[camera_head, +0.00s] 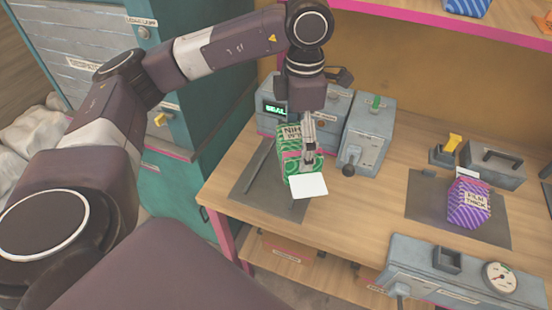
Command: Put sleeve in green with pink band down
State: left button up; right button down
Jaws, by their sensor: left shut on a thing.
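The green patterned sleeve with a pink band (287,140) is near the left end of the bench, over a dark mat (267,201). Its lettering appears upside down in this view. A white card-like piece (309,187) shows at its near end. My left gripper (309,157) points down at the sleeve and is shut on it, covering part of its right side. I cannot tell whether the sleeve touches the mat. My right gripper is not in view.
A grey machine with a green display (273,110) stands behind the sleeve, and a grey lever box (367,137) is to its right. A purple pack (469,204) sits on another dark mat (424,205). A gauge unit (465,275) is at front right. Bare wood lies between the mats.

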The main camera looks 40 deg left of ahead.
aim_at(290, 123)
pick_arm(q)
jog(key=n, duration=0.1)
jog(key=a+n, duration=0.1)
jog(key=w+n, duration=0.1)
jog(key=n, duration=0.1)
jog(key=shift+a+r, duration=0.15)
jog(key=shift+r, duration=0.2)
jog(key=n, duration=0.2)
jog(key=w+a+n, duration=0.1)
jog(key=n, duration=0.1)
jog(key=shift+r, duration=0.3)
jog(key=n, duration=0.2)
jog(key=a+n, duration=0.1)
jog(key=n, duration=0.1)
jog(key=shift+w+a+r, duration=0.1)
jog(key=shift+w+r, duration=0.15)
jog(key=shift+w, duration=0.1)
jog(key=n, duration=0.2)
jog(key=a+n, duration=0.1)
jog(key=shift+w+r+n+b, duration=0.25)
jog(key=shift+w+n+b, duration=0.05)
jog(key=shift+w, duration=0.05)
jog(key=w+a+r+n, duration=0.2)
jog(key=a+n, duration=0.2)
jog(key=n, duration=1)
jog(key=f, duration=1.9)
jog(key=shift+d+f, duration=0.2)
jog(key=shift+f, duration=0.25)
